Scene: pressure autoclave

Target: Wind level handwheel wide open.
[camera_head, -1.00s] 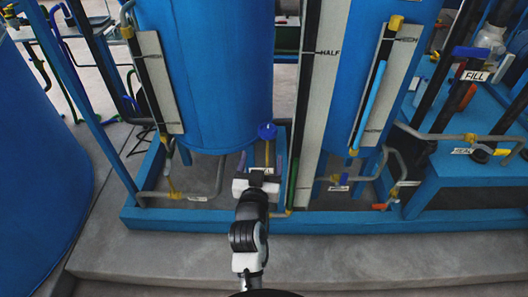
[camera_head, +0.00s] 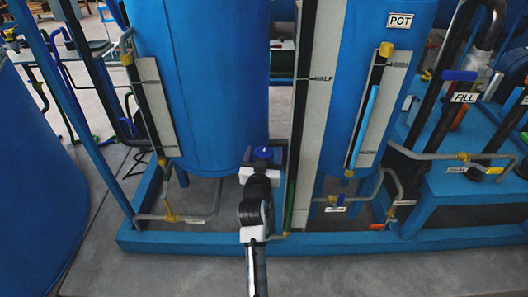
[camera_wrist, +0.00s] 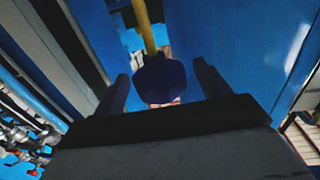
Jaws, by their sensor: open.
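A small blue handwheel (camera_head: 263,153) stands low between the two big blue tanks, and I cannot read any label by it. In the wrist view the handwheel (camera_wrist: 160,79) looks dark blue, with a yellow stem running up behind it. My gripper (camera_head: 259,168) is right at the handwheel and hides its lower part and stem in the head view. In the wrist view my gripper (camera_wrist: 161,72) is open, with one finger on each side of the handwheel. Gaps show between the fingers and the wheel; I see no clear contact.
The left tank (camera_head: 205,90) and right tank (camera_head: 350,60) rise close on both sides. A white level board (camera_head: 315,110) stands just right of my gripper. A blue frame rail (camera_head: 200,240) runs along the front. Pipes with yellow fittings (camera_head: 171,215) lie low at the left.

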